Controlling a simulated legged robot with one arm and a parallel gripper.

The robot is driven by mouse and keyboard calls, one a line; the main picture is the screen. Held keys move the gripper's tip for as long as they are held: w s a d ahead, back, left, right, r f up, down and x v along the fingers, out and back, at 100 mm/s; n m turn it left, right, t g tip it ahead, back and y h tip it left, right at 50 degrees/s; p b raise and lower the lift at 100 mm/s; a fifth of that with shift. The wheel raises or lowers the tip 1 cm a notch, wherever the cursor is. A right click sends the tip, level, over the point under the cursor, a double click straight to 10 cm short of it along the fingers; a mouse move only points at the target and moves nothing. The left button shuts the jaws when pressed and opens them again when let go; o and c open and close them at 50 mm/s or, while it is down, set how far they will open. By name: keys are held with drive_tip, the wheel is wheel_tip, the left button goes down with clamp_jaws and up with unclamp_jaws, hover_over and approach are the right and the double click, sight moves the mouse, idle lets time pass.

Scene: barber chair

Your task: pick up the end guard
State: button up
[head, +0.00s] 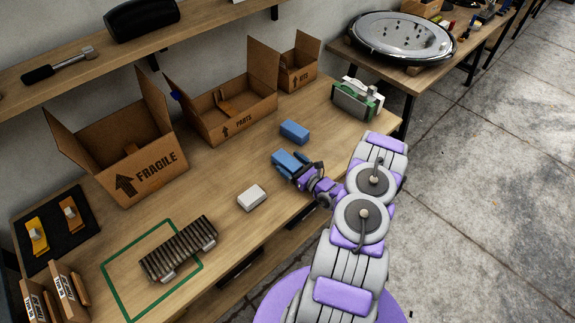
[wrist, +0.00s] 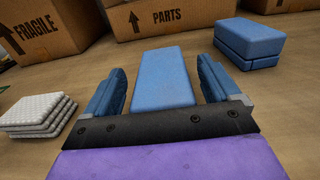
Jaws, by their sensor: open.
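No label names the end guard. A plain blue block (wrist: 163,80) lies on the wooden bench between the fingers of my gripper (wrist: 165,95) in the wrist view. My gripper is open, with a blue-padded finger on each side of the block and visible gaps between. In the head view, my gripper (head: 296,168) is low over the bench's front part at that blue block (head: 284,161), partly hiding it. A second blue piece (head: 294,131) lies just behind; in the wrist view it looks like two stacked blue slabs (wrist: 249,42).
A white ribbed stack (head: 251,197) lies left of my gripper. Boxes marked FRAGILE (head: 135,160) and PARTS (head: 228,112) stand behind. A grey-green device (head: 357,99) stands at the bench's right end.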

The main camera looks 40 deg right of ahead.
drive_tip(key=shift+w+a, duration=0.15)
drive_tip(key=shift+w, duration=0.1)
drive_tip(key=shift+d, duration=0.25)
drive_tip(key=shift+c, duration=0.3)
drive_tip(key=shift+d, duration=0.1)
drive_tip(key=c, duration=1)
drive_tip(key=shift+r, duration=0.1)
